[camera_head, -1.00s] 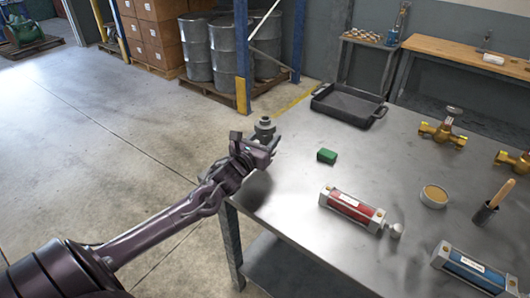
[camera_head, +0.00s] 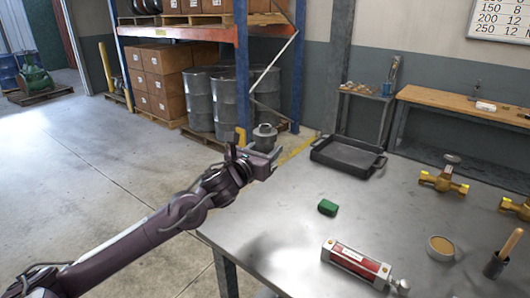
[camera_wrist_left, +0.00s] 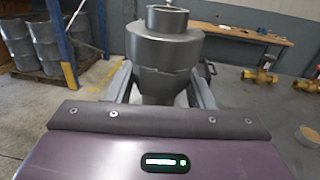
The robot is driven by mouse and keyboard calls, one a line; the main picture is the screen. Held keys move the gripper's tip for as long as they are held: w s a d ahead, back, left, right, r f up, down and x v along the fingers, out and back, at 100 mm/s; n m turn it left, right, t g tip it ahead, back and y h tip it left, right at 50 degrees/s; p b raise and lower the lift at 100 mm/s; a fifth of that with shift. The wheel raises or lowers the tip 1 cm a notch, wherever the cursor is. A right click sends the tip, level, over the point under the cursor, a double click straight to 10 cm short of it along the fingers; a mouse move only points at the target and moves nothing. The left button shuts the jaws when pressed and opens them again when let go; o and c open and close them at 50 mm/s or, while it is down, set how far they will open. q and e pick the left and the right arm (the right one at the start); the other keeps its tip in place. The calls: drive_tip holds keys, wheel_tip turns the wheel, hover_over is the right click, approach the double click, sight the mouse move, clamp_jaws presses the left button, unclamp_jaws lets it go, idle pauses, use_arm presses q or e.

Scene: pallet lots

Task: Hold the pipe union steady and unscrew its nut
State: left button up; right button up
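The pipe union (camera_head: 264,138) is a grey metal piece with a wide round nut and a narrower top. My right gripper is in neither view.
Drums (camera_head: 212,100) stand behind.

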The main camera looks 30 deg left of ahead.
use_arm(q)
drive_tip(key=shift+r, duration=0.1)
clamp_jaws()
drive_tip(key=s+d+f, duration=0.7)
drive_tip(key=d, duration=0.2)
drive_tip(key=s+d+f+h, duration=0.1)
drive_tip(key=s+d+f, duration=0.6)
drive_tip(key=d, duration=0.3)
drive_tip(key=shift+s+d+m, duration=0.15)
drive_tip(key=shift+s+m, duration=0.05)
drive_tip(key=shift+m, duration=0.2)
